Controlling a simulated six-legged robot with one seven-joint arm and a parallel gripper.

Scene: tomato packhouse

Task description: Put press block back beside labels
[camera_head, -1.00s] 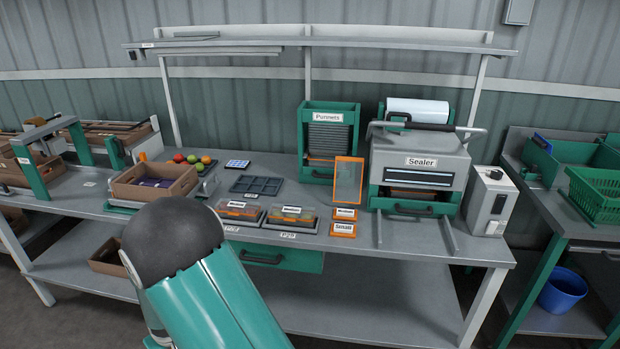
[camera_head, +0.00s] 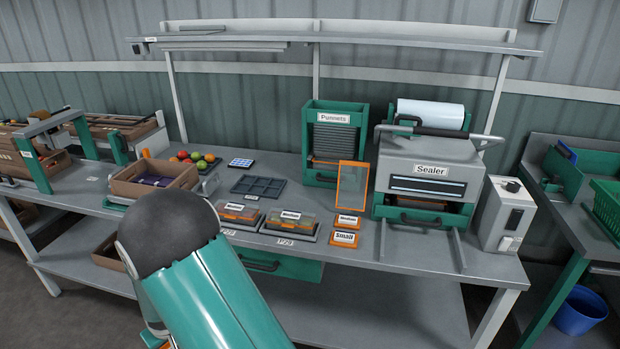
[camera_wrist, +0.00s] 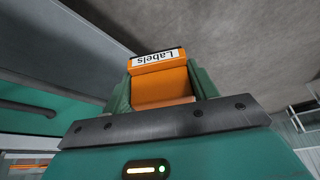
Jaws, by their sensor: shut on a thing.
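In the wrist view an orange block (camera_wrist: 160,86) with a white plate reading "Labels" upside down sits between the green fingers of my gripper (camera_wrist: 162,82). I take it for the press block. My gripper is shut on it, and no bench surface shows directly under it. In the head view two small orange label holders lie near the bench's front edge, one reading "Medium" (camera_head: 347,221) and one reading "Small" (camera_head: 344,239).
The sealer (camera_head: 428,168) stands behind and right of the label holders. An orange-framed panel (camera_head: 352,184) stands behind them. Two lidded trays (camera_head: 290,222) (camera_head: 238,213) lie to their left. A punnet dispenser (camera_head: 333,150) is at the back. Some bare bench lies right of the holders.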

